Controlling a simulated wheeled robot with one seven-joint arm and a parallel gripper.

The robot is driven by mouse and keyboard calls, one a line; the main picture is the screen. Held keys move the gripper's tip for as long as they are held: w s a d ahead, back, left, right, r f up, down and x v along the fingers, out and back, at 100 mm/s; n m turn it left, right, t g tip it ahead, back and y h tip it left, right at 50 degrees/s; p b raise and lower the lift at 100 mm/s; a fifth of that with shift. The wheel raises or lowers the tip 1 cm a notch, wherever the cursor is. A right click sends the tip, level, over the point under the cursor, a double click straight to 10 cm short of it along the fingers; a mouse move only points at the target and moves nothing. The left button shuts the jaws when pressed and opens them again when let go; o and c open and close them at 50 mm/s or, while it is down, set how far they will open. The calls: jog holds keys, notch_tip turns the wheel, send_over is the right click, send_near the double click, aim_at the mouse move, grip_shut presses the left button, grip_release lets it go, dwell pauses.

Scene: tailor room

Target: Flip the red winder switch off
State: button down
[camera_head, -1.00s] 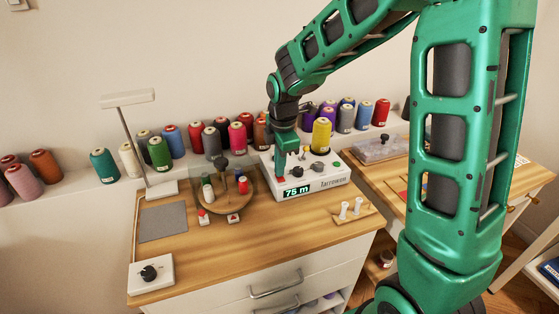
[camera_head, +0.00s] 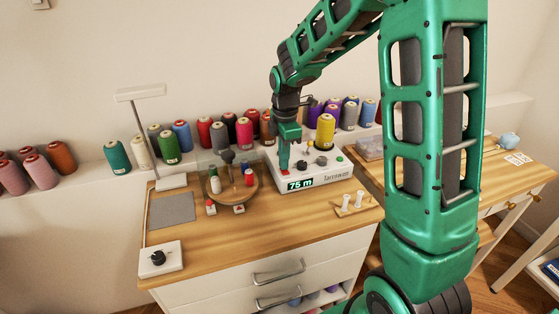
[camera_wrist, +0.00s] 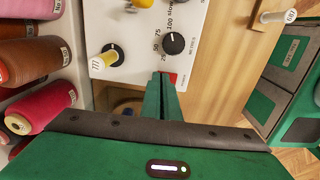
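The white winder (camera_head: 338,178) stands at the back of the wooden table, with a "75 m" display on its front. My gripper (camera_head: 284,168) points down over the winder's left part, with its fingers together and nothing seen between them. The red switch (camera_head: 285,173) shows as a small red patch at the fingertips. It also shows in the wrist view (camera_wrist: 172,77), just beyond the tips and partly hidden by them. Whether the fingers touch it, and which way it is set, I cannot tell.
A black dial (camera_wrist: 173,43) and a yellow cone (camera_head: 326,132) are close to my gripper on the winder. A round wooden stand (camera_head: 232,191) with spools is to the left. A small rack with white pegs (camera_head: 357,204) is in front. Thread cones line the back ledge.

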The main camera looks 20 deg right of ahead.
jog(key=shift+s+f, duration=0.35)
jog(key=shift+f, duration=0.25)
jog(key=shift+w+f, duration=0.1)
jog(key=shift+s, duration=0.55)
jog(key=shift+w+a+r, duration=0.1)
jog(key=shift+w+r, duration=0.25)
jog(key=shift+r, duration=0.05)
jog(key=shift+w+r, duration=0.95)
jog(key=shift+r, duration=0.15)
notch_tip(320, 180, up, 12)
jog(key=s, duration=0.1)
jog(key=shift+r, duration=0.15)
